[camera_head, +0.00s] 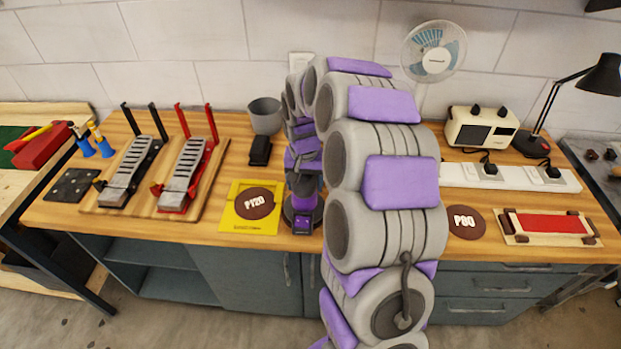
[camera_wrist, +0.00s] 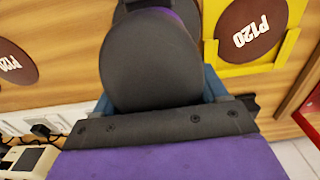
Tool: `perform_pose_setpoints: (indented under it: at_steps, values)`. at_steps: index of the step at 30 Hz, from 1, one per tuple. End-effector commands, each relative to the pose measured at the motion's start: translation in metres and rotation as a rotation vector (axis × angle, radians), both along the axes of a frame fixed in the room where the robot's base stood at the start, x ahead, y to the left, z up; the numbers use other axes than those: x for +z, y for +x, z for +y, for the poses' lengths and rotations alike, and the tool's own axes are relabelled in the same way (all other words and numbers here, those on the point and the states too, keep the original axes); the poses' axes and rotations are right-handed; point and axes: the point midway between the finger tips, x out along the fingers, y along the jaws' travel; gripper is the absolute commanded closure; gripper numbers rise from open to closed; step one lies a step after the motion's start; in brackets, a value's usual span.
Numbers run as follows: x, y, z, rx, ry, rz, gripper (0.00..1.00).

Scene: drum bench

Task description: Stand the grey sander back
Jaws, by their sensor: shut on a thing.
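My gripper (camera_head: 303,190) points down over the front middle of the bench, partly hidden by my own arm. It is shut on the grey sander (camera_wrist: 150,62), whose dark rounded body fills the middle of the wrist view, between my fingers (camera_wrist: 155,90). In the head view the sander's dark round part (camera_head: 291,216) shows low at the bench front, just right of the yellow tray (camera_head: 229,222). I cannot tell whether it touches the wood. A brown P120 disc (camera_head: 254,204) lies on the yellow tray; the tray also shows in the wrist view (camera_wrist: 212,58).
A grey cup (camera_head: 265,115) and a black block (camera_head: 260,150) stand behind. Clamp-like racks (camera_head: 185,175) are left. My arm hides the bench between.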

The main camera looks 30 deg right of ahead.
Motion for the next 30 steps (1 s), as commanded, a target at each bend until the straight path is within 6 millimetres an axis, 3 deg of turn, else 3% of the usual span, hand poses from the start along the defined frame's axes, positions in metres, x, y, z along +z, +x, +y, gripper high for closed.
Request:
perform_pose_setpoints:
  at_steps: [4,30]
  values:
    - [-0.016,0.0,-0.005,0.0,0.003,-0.001,1.0]
    - [-0.034,0.001,-0.002,-0.002,0.01,0.008,1.0]
